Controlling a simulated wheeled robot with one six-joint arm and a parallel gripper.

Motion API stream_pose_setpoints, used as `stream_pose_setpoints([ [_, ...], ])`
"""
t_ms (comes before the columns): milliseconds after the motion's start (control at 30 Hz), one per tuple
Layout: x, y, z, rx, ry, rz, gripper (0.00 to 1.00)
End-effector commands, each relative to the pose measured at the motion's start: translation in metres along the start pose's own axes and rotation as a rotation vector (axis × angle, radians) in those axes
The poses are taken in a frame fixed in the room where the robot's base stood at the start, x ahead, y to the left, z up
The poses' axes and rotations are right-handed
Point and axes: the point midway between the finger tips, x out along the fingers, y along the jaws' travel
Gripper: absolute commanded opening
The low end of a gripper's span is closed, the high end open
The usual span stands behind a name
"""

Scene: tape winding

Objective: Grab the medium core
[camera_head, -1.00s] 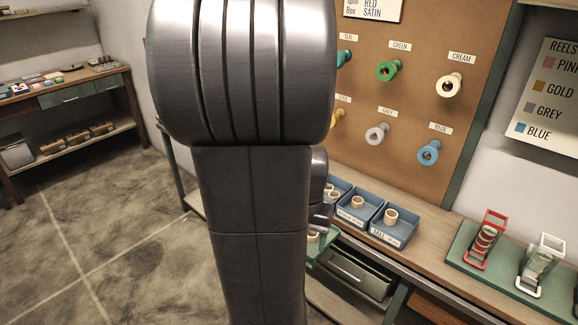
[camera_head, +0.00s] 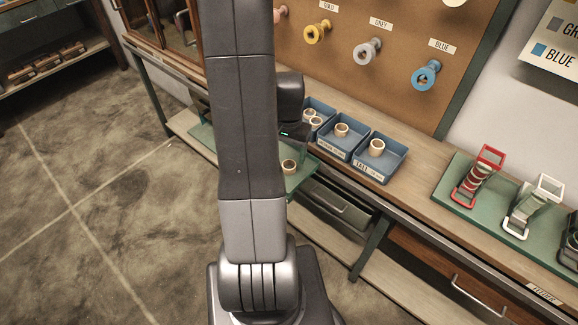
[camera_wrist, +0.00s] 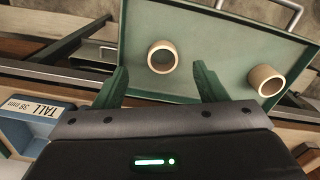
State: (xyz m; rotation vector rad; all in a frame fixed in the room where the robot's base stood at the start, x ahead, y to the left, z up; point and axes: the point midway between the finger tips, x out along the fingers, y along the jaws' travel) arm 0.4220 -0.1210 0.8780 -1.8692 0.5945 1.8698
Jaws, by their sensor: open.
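In the wrist view two tan ring-shaped cores, one (camera_wrist: 150,62) at the middle and one (camera_wrist: 254,76) at the right, are on a green tray (camera_wrist: 215,35). My gripper (camera_wrist: 160,80) is open and empty; its two green fingers point toward the tray, with the middle core in line with the gap between them. In the head view one core (camera_head: 289,166) shows on the green tray (camera_head: 303,178); my arm hides my fingers and part of the tray. A middle blue bin (camera_head: 326,147) holds a core (camera_head: 341,130); I cannot read its label clearly.
A blue bin labelled TALL (camera_head: 385,174) holds a core (camera_head: 376,147); its label also shows in the wrist view. Another blue bin at the left holds cores (camera_head: 312,118). Red (camera_head: 478,174) and white (camera_head: 530,207) dispensers stand on a green mat at right.

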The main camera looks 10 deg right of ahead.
Motion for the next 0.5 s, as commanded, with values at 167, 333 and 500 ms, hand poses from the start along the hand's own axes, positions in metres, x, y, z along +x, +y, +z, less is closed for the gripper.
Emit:
stream_pose_setpoints([
  [167, 0.008, 0.000, 0.000, 0.000, -0.001, 0.000, 0.65],
  [333, 0.020, -0.001, -0.004, 0.000, -0.003, 0.001, 0.65],
  [500, 0.038, -0.003, -0.011, 0.000, -0.003, 0.001, 0.65],
])
